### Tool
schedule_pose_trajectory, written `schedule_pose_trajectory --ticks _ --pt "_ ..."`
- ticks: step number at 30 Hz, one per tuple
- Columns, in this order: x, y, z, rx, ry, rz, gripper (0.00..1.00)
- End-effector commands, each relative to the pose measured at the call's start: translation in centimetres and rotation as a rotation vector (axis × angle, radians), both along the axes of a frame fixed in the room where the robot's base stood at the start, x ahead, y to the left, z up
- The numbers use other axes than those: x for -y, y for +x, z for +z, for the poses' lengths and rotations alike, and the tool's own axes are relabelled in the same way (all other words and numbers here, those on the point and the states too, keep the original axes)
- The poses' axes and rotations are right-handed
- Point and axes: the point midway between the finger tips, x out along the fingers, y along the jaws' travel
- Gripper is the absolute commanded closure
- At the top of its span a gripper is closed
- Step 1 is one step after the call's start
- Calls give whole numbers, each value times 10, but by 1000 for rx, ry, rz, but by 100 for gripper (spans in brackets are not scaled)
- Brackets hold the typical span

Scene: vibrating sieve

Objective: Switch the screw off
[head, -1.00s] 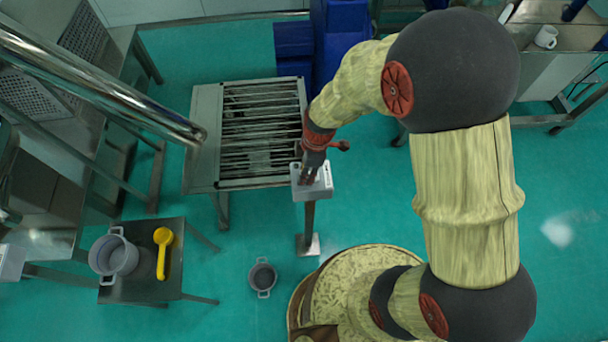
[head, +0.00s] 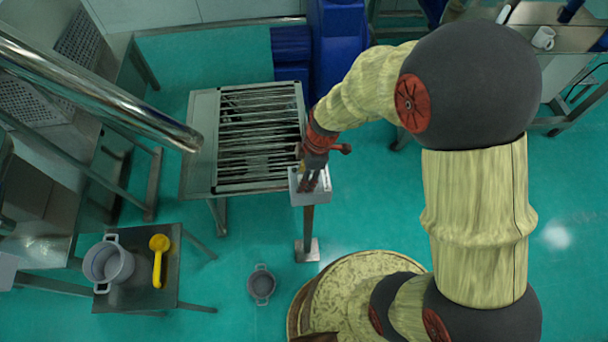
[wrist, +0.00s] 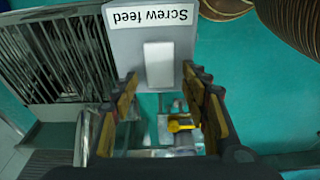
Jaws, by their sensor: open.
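A grey control box (head: 322,194) stands on a post beside the screened table in the head view. In the wrist view the box (wrist: 127,46) carries an upside-down "Screw feed" label and a pale rectangular rocker switch (wrist: 159,62). My gripper (head: 312,181) is over the box and hides part of its top in the head view. In the wrist view my gripper (wrist: 161,76) is open, with one finger on each side of the switch and nothing held. I cannot tell whether the fingertips touch the box, or which way the switch is set.
A slatted metal table (head: 201,165) stands left of the box, with a blue machine (head: 337,50) behind. A stool at lower left holds a grey pot (head: 108,263) and a yellow scoop (head: 158,262). Another pot (head: 262,285) is on the floor. Open floor lies right of the post.

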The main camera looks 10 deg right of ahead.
Motion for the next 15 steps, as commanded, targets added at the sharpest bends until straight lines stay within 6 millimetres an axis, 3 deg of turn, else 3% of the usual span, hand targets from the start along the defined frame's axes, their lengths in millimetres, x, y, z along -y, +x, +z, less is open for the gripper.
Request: schedule_pose_trajectory --ticks 8,15 --pt "1 0 4 1 0 0 55" --pt "8 1 40 5 1 -1 55"
